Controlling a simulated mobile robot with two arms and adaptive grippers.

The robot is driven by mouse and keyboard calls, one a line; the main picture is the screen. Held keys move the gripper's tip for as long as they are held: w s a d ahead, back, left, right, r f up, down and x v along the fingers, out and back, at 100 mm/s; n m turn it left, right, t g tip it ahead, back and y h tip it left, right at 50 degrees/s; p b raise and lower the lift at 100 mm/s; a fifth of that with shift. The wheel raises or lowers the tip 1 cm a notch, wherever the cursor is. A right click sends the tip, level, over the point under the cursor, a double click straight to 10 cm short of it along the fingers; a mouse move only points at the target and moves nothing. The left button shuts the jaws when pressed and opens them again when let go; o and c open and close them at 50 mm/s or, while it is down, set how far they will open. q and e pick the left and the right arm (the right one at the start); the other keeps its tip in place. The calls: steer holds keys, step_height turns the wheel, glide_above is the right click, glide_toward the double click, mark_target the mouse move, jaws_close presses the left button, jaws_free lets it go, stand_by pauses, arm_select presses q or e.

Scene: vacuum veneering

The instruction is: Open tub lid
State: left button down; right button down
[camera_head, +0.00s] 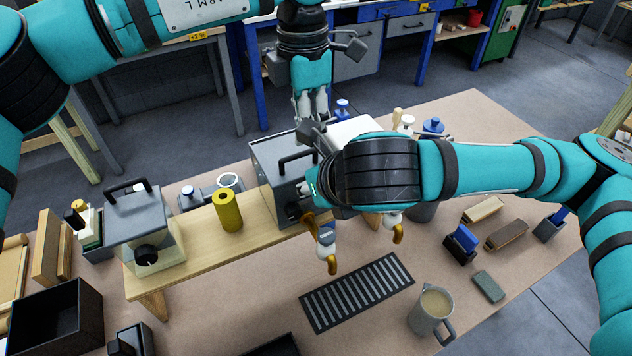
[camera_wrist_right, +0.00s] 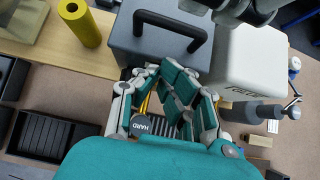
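Two grey lidded tubs with black handles stand at the wooden shelf. The left tub (camera_head: 150,215) has a clear body and a grey lid (camera_head: 135,207). The middle tub (camera_head: 270,160) is grey, its handle (camera_head: 298,160) on top; it also shows in the right wrist view (camera_wrist_right: 130,45). I cannot tell which one is meant. My left gripper (camera_head: 311,130) points down just behind the middle tub's handle; whether it touches is unclear. My right gripper (camera_wrist_right: 172,72) is low at the middle tub's front side, largely hidden by its own wrist in the head view.
A white box (camera_wrist_right: 250,60) stands right of the middle tub. A yellow cylinder (camera_head: 227,210) is on the wooden shelf (camera_head: 195,238). A mug (camera_head: 430,310) stands front right.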

arm_select(q)
steer(key=shift+a, duration=0.1)
arm_select(e)
steer(key=shift+a, duration=0.1)
stand_by(0.6)
arm_select(q)
steer(key=c, duration=1.4)
jaws_free()
